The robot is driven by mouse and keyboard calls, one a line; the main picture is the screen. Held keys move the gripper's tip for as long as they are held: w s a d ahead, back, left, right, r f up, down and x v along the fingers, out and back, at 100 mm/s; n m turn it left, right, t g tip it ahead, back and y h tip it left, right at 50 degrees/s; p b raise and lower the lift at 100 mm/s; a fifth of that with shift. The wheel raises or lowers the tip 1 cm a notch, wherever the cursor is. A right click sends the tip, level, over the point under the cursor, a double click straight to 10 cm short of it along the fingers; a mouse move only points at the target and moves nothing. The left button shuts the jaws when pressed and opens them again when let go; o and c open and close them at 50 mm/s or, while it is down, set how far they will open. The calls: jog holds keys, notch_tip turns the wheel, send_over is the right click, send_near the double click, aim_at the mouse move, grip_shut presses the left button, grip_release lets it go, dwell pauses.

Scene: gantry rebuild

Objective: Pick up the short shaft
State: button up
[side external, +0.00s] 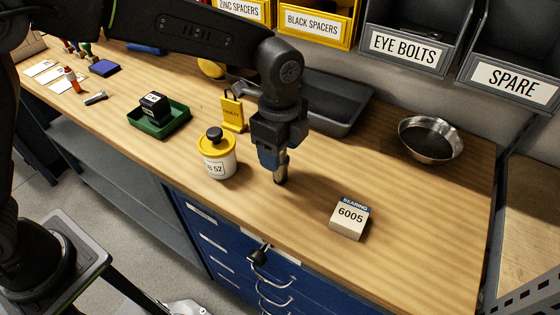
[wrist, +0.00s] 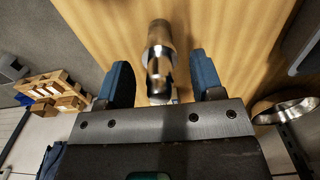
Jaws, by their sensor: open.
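The short shaft (side external: 281,172) is a stepped metal cylinder, standing on the wooden bench. My gripper (side external: 273,160) points down at the shaft's upper part, its blue fingers partly hiding it. In the wrist view the shaft (wrist: 159,50) lies between the two blue fingers of my gripper (wrist: 161,68), with a gap on each side. The fingers are open. The shaft's lower end is hidden or dark in the wrist view.
A yellow-lidded jar (side external: 217,158) stands left of the shaft, with a yellow tag stand (side external: 233,112) behind. A 6005 bearing box (side external: 350,218) sits to the right. A metal bowl (side external: 430,140), grey tray (side external: 335,105) and green tray (side external: 160,121) lie farther off.

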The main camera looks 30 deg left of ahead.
grip_shut()
dwell(0.6)
